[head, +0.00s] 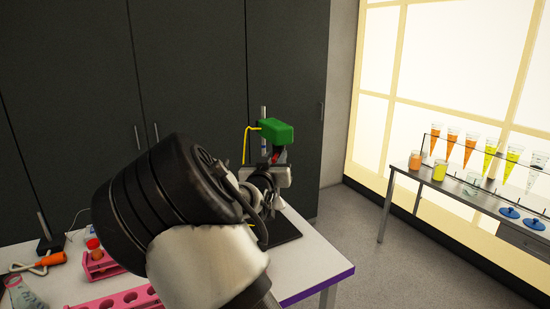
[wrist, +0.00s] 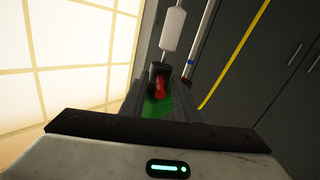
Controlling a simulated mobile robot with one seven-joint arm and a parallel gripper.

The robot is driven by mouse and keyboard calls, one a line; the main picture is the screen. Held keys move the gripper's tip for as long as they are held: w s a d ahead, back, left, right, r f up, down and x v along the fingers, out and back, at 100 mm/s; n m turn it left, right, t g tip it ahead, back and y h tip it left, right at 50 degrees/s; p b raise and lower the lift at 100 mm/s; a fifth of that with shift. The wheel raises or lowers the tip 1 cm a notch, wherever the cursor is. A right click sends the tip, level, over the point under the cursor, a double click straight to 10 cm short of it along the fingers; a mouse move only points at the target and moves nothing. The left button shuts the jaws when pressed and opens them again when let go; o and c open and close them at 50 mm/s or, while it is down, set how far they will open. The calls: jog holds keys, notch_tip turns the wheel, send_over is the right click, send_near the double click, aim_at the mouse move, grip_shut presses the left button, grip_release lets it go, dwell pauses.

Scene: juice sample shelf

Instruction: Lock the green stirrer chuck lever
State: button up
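The green stirrer (head: 277,131) is on an upright rod at the back of the white table. In the wrist view, part of its green body (wrist: 157,106) shows between my fingers. The red lever (wrist: 159,88) sits against a black chuck part (wrist: 160,70), just beyond or between my fingertips; contact cannot be made out. A bit of red also shows under the stirrer in the head view (head: 276,155). My gripper (wrist: 159,97) is open, with one dark finger on each side of the green body. My arm hides much of the stirrer's lower part in the head view.
A yellow cable (head: 246,142) hangs left of the stirrer. Pink racks (head: 100,266) and an orange-handled tool (head: 48,259) are on the table's left. A shelf (head: 455,187) with juice cones and beakers stands at right. Dark cabinets (head: 190,60) are behind.

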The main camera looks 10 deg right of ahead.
jog(key=shift+w+d, duration=0.15)
jog(key=shift+w, duration=0.15)
jog(key=c, duration=0.6)
jog(key=shift+s+r, duration=0.15)
jog(key=shift+s, duration=0.05)
grip_shut()
